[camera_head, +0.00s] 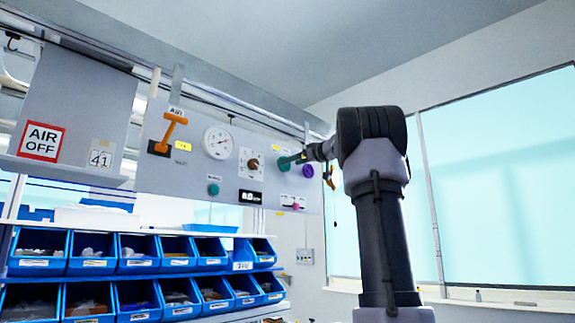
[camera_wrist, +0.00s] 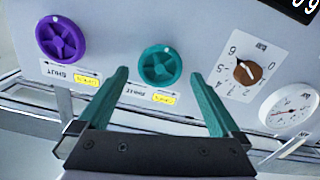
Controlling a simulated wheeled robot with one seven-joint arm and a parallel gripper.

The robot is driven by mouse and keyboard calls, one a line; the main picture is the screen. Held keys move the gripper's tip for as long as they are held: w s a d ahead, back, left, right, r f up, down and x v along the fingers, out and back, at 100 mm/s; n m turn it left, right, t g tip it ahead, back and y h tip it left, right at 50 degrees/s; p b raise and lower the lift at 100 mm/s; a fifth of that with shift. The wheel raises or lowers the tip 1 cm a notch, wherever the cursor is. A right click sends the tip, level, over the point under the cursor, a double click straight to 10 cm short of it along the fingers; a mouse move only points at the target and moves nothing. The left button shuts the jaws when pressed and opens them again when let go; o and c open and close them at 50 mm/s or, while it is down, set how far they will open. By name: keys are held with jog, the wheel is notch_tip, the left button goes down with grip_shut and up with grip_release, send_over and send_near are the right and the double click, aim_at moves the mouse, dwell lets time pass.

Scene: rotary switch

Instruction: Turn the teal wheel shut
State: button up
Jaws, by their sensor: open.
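The teal wheel (camera_wrist: 160,66) is a round spoked knob on the grey panel, seen in the wrist view between and beyond my fingertips. The fingers appear apart from the wheel; the exact gap is hard to tell. A label with an arrow and a yellow tag sit beside the wheel.
A purple wheel (camera_wrist: 61,38) sits close beside the teal one, also seen in the head view (camera_head: 308,171). A brown dial (camera_wrist: 247,71) and a round gauge (camera_wrist: 289,108) are on the other side. An orange lever (camera_head: 170,131) and blue bins (camera_head: 137,262) are farther left.

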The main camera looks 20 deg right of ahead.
jog(key=shift+x, duration=1.45)
jog(key=c, duration=1.2)
jog(key=shift+c, duration=0.2)
